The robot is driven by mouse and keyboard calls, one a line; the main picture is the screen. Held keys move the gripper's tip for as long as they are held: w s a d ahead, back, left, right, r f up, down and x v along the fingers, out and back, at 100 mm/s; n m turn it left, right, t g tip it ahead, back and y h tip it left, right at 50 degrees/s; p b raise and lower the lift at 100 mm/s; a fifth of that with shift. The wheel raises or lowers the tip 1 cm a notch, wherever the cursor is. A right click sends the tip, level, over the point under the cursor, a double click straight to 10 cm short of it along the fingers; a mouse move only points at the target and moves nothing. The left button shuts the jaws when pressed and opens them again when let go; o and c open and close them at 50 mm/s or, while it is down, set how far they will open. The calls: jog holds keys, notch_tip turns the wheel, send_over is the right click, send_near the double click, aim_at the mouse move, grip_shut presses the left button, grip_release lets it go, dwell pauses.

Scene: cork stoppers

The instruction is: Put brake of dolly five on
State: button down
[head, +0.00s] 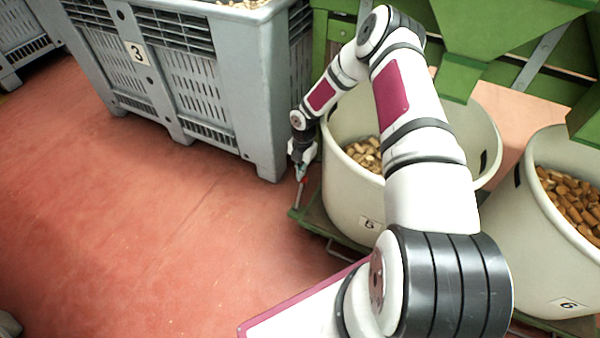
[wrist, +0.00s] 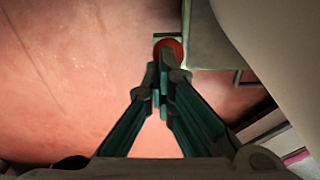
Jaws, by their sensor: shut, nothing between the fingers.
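A green dolly (head: 338,236) carries a cream tub (head: 345,200) whose label looks like a 5.
A grey slatted crate (head: 205,90) labelled 3 stands close on the left. Another cork-filled tub (head: 530,240) labelled 6 stands on the right. Green machinery (head: 480,40) hangs over the tubs. The red floor (head: 130,220) at left front is clear.

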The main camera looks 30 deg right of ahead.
jog(key=shift+d, duration=0.25)
jog(key=shift+r, duration=0.15)
notch_tip(320, 180, up, 12)
jog(key=shift+w+d, duration=0.25)
dwell(0.6)
